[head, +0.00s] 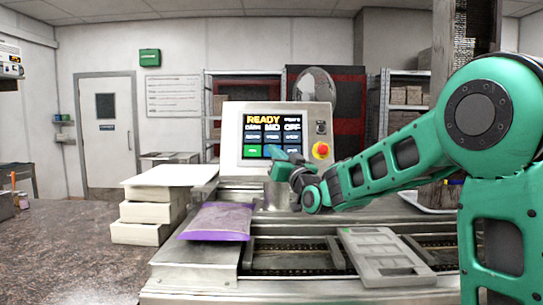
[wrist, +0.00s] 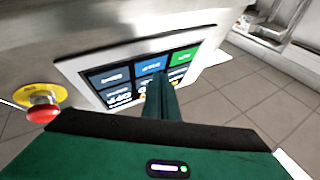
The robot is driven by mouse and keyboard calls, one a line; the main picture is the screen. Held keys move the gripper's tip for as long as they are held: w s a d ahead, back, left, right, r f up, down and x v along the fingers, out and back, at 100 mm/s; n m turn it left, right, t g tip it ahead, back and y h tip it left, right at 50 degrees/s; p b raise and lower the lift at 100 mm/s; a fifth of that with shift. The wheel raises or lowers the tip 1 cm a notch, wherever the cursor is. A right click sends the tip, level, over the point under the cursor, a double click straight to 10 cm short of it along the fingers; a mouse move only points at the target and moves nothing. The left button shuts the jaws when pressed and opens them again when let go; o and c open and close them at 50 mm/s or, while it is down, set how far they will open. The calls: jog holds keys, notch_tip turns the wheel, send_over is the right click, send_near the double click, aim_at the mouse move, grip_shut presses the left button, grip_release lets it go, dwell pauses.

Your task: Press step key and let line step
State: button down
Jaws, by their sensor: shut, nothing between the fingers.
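The control panel (head: 232,128) has a lit screen (head: 266,132) reading READY at the top, with MID and OFF below. The key labels are too small to read surely, so I cannot tell which is the step key. My gripper (head: 276,152) is shut and empty in front of the screen's lower part. In the wrist view its fingertips (wrist: 160,80) overlap the screen near the middle blue key; contact cannot be told.
A red stop button (head: 320,150) on a yellow base is at the panel's right. Below the panel, the line (head: 290,257) carries a grey mould tray (head: 380,255). A purple-edged bag (head: 217,220) lies left of it, near stacked white boxes (head: 143,212).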

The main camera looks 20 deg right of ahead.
jog(key=shift+w+d+f, duration=0.15)
jog(key=shift+w+f, duration=0.05)
jog(key=shift+w, duration=0.4)
dwell(0.6)
jog(key=shift+s, duration=0.1)
dwell(0.4)
jog(key=shift+s+r, duration=0.25)
jog(key=shift+s, duration=0.3)
jog(key=s, duration=0.1)
jog(key=s+a+r, duration=0.1)
jog(key=s, duration=0.2)
jog(key=shift+s+a+r, duration=0.25)
jog(key=shift+s+r, duration=0.05)
